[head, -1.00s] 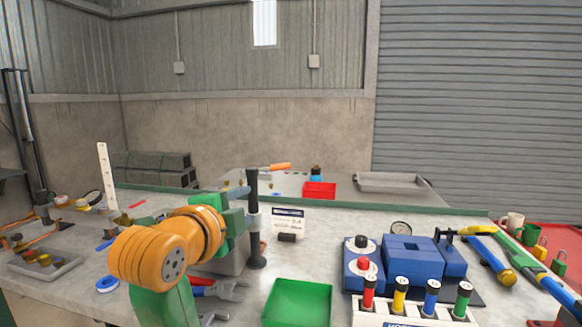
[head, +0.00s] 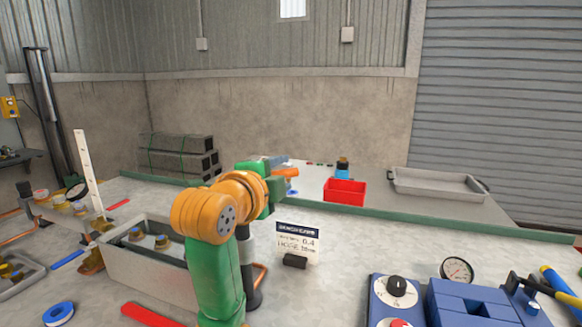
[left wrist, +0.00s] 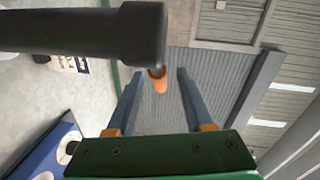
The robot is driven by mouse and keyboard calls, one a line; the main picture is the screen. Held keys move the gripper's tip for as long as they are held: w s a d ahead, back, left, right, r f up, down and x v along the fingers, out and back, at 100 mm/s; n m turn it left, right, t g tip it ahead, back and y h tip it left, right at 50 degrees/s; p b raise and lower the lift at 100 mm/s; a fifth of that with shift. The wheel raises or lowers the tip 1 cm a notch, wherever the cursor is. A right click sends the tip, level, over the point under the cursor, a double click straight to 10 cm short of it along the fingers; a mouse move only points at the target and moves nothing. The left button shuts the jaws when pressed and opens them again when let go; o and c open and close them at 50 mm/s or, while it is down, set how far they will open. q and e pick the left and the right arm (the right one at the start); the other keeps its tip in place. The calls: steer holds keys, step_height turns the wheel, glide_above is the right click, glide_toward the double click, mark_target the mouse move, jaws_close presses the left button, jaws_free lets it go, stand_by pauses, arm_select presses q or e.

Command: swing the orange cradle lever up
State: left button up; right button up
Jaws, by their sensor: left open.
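The orange cradle lever (head: 289,172) shows in the head view just beyond my left gripper, partly hidden by it. In the left wrist view the lever's orange end (left wrist: 159,82) shows between the two spread fingers, apart from both of them. My left gripper (left wrist: 160,73) is open and empty. A dark capped cylinder (left wrist: 90,32) crosses the upper left of that view beside the lever's end. My right gripper is out of view.
A white label card (head: 298,243) stands right of the post. A red bin (head: 345,192) and grey tray (head: 438,186) are farther back. A grey box (head: 140,270) with brass fittings lies left of my arm. Blue blocks (head: 465,305) and a gauge (head: 457,269) are at right.

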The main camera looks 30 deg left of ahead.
arm_select(q)
steer(key=x, duration=0.4)
steer(key=shift+s, duration=0.1)
steer(key=shift+c, duration=0.7)
jaws_close()
stand_by(0.5)
